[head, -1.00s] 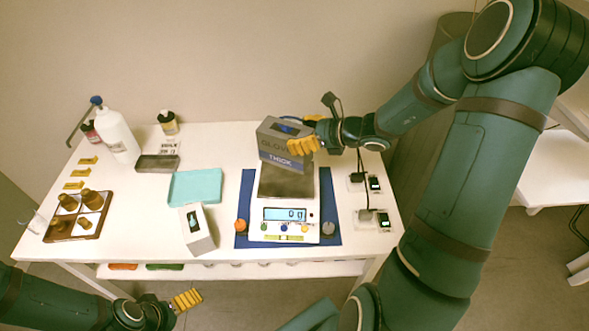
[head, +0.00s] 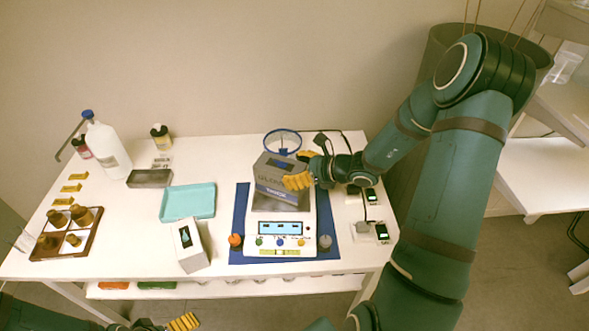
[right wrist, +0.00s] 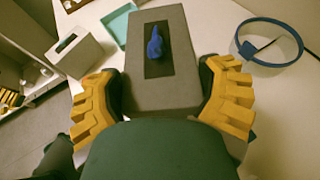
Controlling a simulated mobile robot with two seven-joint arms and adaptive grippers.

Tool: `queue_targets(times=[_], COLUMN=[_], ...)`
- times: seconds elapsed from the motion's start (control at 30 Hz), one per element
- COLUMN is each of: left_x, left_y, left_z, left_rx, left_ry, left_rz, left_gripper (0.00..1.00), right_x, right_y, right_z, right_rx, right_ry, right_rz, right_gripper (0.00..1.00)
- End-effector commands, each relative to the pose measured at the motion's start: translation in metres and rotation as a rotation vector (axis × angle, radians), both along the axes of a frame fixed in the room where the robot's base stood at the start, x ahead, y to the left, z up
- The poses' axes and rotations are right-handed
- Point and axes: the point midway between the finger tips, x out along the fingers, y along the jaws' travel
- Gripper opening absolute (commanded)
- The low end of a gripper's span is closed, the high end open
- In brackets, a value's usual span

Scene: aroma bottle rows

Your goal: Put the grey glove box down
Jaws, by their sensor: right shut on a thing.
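The grey glove box (head: 279,175) is in my right gripper (head: 297,174), over the back of the white scale (head: 281,235). It looks tilted in the head view. In the right wrist view the box (right wrist: 160,95) sits between the yellow fingers of my right gripper (right wrist: 163,98), with a blue tuft in its dark slot. I cannot tell whether its underside touches the scale's pan. My left gripper (head: 184,322) shows only partly at the bottom edge, away from the table things; its jaw opening is unclear.
The scale stands on a blue mat (head: 239,208). A blue ring (head: 283,141) is behind the box. A white box (head: 190,245) and a turquoise tray (head: 188,202) are to the left. Bottles (head: 108,150) and a brown rack (head: 66,232) stand farther left. Black devices (head: 372,233) lie at right.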

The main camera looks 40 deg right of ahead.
Motion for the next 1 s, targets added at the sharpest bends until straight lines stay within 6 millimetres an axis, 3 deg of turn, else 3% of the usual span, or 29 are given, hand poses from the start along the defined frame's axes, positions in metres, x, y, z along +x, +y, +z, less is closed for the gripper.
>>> queue_targets(times=[0.03,0.1,0.5,1.0], left_x=[0.000,0.000,0.000,0.005], left_y=[0.000,0.000,0.000,0.001], left_z=[-0.002,-0.001,0.003,0.017], left_rx=[0.000,0.000,0.000,0.002], left_ry=[0.001,0.001,0.000,-0.011], left_rz=[0.000,0.000,0.000,0.008], left_gripper=[1.00,1.00,1.00,1.00], right_x=[0.000,0.000,-0.002,-0.075], right_y=[0.000,0.000,-0.002,-0.047], right_z=[-0.002,-0.001,0.003,0.039], right_rx=[0.000,0.001,0.000,-0.001], right_ry=[0.000,0.000,0.001,0.001], right_rz=[0.000,0.000,-0.001,-0.003], right_gripper=[0.81,1.00,1.00,1.00])
